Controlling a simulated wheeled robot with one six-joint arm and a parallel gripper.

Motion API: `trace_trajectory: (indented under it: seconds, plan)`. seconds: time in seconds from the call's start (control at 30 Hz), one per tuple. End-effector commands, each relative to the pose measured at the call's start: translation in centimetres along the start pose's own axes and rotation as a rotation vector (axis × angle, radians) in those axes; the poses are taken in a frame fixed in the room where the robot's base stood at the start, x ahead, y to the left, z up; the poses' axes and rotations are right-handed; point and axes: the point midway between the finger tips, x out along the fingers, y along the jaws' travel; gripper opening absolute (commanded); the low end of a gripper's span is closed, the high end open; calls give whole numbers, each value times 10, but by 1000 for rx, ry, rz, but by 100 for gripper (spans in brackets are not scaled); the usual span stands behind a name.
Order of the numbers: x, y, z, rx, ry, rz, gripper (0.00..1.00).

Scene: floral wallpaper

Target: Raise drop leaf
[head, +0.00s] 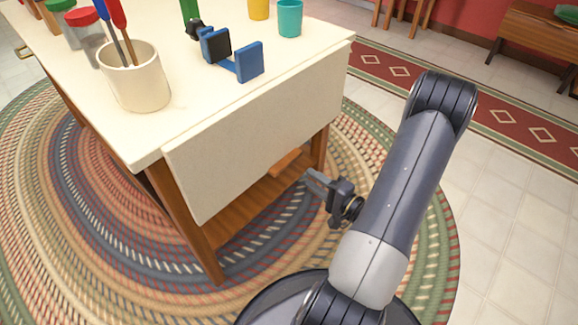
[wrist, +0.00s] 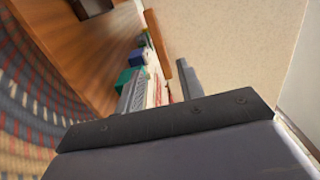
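The drop leaf (head: 255,135) is a cream panel hanging down from the near side of the table top (head: 190,95). In the wrist view the leaf (wrist: 245,45) fills the upper right as a beige surface. My gripper (head: 316,182) is low, just right of the leaf's lower right corner and near the table leg. In the wrist view my gripper (wrist: 160,88) has its two fingers apart with nothing clearly between them. A wooden bar (head: 285,163) shows below the leaf's lower edge; a wooden bar also shows ahead of the fingers (wrist: 160,38). Contact with the leaf cannot be told.
On the table top stand a cream crock (head: 135,78) with tools, a blue clamp-like object (head: 235,60), a teal cup (head: 290,18) and a yellow cup (head: 259,8). A lower wooden shelf (head: 245,218) lies under the table. A braided rug (head: 110,225) covers the floor; tiles at right are clear.

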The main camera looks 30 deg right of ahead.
Motion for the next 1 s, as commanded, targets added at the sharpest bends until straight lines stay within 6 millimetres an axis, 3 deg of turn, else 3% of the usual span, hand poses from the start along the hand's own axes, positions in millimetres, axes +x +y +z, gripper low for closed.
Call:
trace_trajectory:
  seconds: [0.5,0.7,1.0]
  plan:
    - [74,1,2,-1,-6,1,36]
    - [87,0,1,1,-4,0,36]
    - [89,0,1,1,-3,0,36]
